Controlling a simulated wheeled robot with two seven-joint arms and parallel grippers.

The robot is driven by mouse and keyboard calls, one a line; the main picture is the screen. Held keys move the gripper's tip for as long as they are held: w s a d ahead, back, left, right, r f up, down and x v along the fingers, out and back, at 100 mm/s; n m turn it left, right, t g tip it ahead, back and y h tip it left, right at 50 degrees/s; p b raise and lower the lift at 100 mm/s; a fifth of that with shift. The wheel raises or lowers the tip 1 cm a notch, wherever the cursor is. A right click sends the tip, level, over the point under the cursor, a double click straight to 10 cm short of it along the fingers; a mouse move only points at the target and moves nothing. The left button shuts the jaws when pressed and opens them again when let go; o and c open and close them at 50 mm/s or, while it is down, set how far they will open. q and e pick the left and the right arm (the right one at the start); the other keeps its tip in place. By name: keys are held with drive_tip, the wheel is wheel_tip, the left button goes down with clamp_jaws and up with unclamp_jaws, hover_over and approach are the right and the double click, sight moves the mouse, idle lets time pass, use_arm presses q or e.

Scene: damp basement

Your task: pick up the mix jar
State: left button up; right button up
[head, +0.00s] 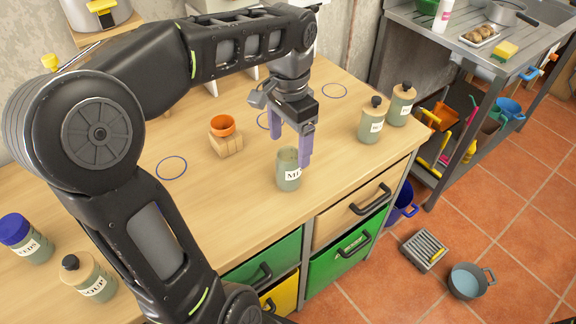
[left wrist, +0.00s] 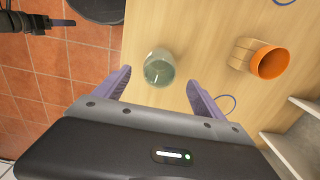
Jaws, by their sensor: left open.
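The mix jar (head: 288,172) is a grey-green, open-topped jar with a white label, partly readable as "MI". It stands upright on the wooden worktop near the front edge. My left gripper (head: 306,150) has purple fingers and points down just behind and above the jar; a finger overlaps its right side in the head view. In the left wrist view the jar (left wrist: 159,68) shows beyond and roughly between the two open fingers (left wrist: 160,88), with nothing between them. My right gripper is not clearly visible in the head view.
Two lidded jars (head: 371,120) (head: 401,103) stand at the right; two more (head: 25,239) (head: 88,278) at the left. Blue rings (head: 171,168) mark the worktop. Drawers (head: 350,246) lie below its front edge.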

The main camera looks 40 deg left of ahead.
sight(288, 160)
use_arm(q)
drive_tip(key=shift+s+d+r, duration=0.15)
drive_tip(key=shift+r, duration=0.05)
drive_tip(key=shift+f, duration=1.4)
drive_tip(key=shift+f, duration=2.6)
clamp_jaws()
drive_tip(key=shift+r, duration=0.15)
